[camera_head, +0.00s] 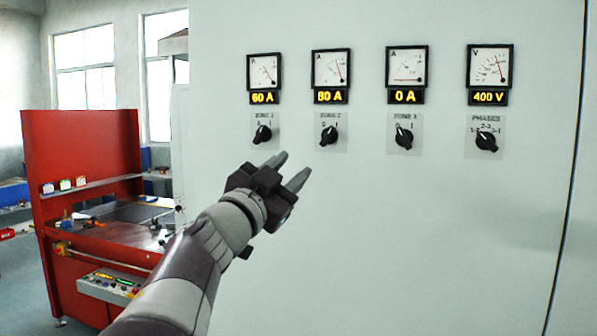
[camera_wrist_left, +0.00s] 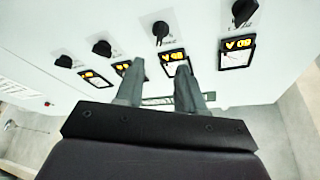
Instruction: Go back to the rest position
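My left gripper (camera_head: 291,167) is raised in front of the pale control cabinet (camera_head: 400,230), just below the zone 1 and zone 2 knobs. Its two fingers are apart with nothing between them. The left wrist view also shows the spread fingers (camera_wrist_left: 160,88), with the panel beyond. The black zone 1 knob (camera_head: 262,134), zone 2 knob (camera_head: 329,135), zone 3 knob (camera_head: 404,136) and phases knob (camera_head: 486,139) sit in a row. The displays above read 60 A, 80 A, 0 A and 400 V. My right gripper is not in view.
A red workbench (camera_head: 82,155) with a small button panel (camera_head: 108,287) stands left of the cabinet, partly behind my left arm. Windows (camera_head: 85,65) are at the back left. The cabinet front right of my gripper is clear below the knobs.

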